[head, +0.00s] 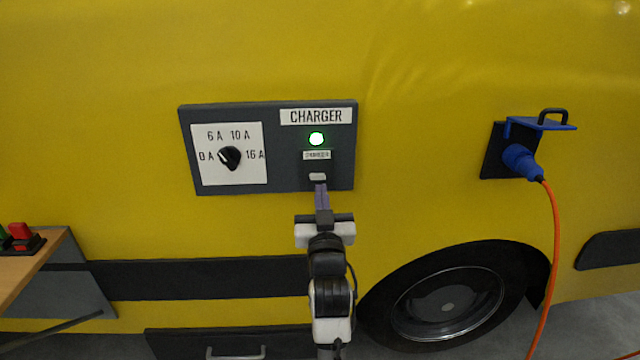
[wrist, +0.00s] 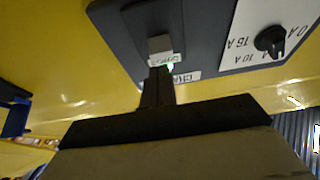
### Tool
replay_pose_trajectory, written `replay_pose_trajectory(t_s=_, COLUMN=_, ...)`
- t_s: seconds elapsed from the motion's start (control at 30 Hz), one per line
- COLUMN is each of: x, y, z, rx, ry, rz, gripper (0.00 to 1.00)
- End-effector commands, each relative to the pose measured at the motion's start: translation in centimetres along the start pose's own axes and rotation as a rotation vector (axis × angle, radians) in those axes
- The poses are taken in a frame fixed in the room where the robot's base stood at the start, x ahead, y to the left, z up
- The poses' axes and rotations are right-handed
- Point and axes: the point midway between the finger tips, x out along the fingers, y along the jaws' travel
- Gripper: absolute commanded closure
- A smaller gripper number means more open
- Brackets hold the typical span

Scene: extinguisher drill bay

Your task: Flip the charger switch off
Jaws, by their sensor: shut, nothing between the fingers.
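The dark grey charger panel (head: 270,180) is fixed on the yellow vehicle side in the head view; it also shows in the wrist view (wrist: 110,30). Its light grey switch lever (head: 318,177) sits below a small charger label, under a lit green lamp (head: 316,139). In the wrist view the lever (wrist: 160,45) is right at my fingertips. My gripper (head: 320,186) is shut and empty, its tips just below the lever; I cannot tell whether they touch it. The fingers also show in the wrist view (wrist: 158,78).
A black rotary knob (head: 230,158) on a white dial is on the panel's left. A blue plug (head: 521,161) with an orange cable sits in a socket at right. A bench (head: 30,262) with a red and green button box (head: 20,238) is at far left.

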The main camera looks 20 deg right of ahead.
Motion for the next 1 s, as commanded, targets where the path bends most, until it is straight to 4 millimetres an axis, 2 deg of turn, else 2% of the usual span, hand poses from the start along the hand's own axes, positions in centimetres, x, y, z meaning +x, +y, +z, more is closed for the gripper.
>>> replay_pose_trajectory(t_s=0.03, x=1.0, y=-0.1, z=-0.1, rx=-0.002, ry=-0.003, rz=-0.002, gripper=1.00)
replay_pose_trajectory(t_s=0.1, x=1.7, y=0.0, z=1.1, rx=0.000, ry=-0.004, rz=0.000, gripper=1.00)
replay_pose_trajectory(t_s=0.3, x=3.0, y=0.0, z=2.5, rx=-0.001, ry=-0.001, rz=0.000, gripper=1.00)
replay_pose_trajectory(t_s=0.77, x=3.2, y=0.0, z=3.0, rx=0.000, ry=0.001, rz=0.000, gripper=1.00)
replay_pose_trajectory(t_s=1.0, x=3.4, y=-0.1, z=4.3, rx=0.000, ry=0.067, rz=-0.002, gripper=1.00)
